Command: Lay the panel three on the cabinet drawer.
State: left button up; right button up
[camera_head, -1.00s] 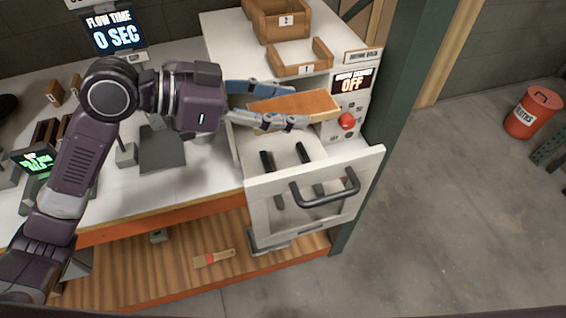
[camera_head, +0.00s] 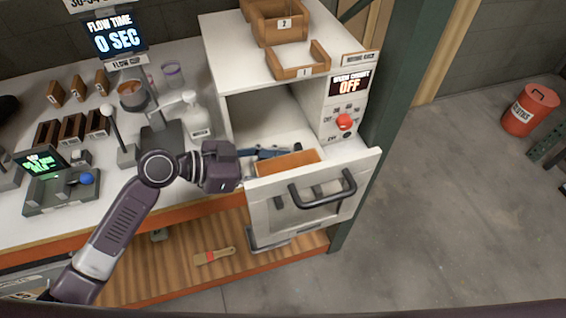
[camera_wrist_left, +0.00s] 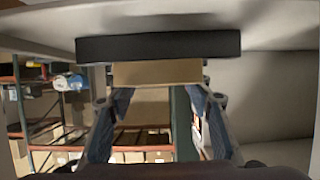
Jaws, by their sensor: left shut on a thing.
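The panel (camera_head: 292,161), an orange-brown board, is inside the open cabinet drawer (camera_head: 264,220), low behind its white front with a dark handle. My left gripper (camera_head: 277,158) reaches in over the drawer's left side and is shut on the panel. One blue finger shows behind the panel; the other is mostly hidden by the drawer front. In the left wrist view, the panel (camera_wrist_left: 157,73) sits between the fingertips, close against a black bar (camera_wrist_left: 158,47) on a pale surface. I cannot tell if the panel bears on the drawer bottom. My right gripper is not in view.
The white cabinet (camera_head: 222,75) carries wooden trays on top and a red knob (camera_head: 345,122) at its right. A white bottle (camera_head: 199,118) and a flow cup (camera_head: 133,95) stand on the bench left. A green post (camera_head: 381,105) rises right of the drawer.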

pick_arm(q)
jog(key=shift+f, duration=0.15)
jog(key=o, duration=1.2)
jog(key=shift+r, duration=0.2)
jog(key=shift+a, duration=0.2)
jog(key=b+v, duration=0.3)
jog(key=v, duration=0.8)
jog(key=shift+a+r+b, duration=0.2)
jog(key=shift+a+b, duration=0.05)
jog(key=shift+b, duration=0.05)
jog(key=shift+s, duration=0.1)
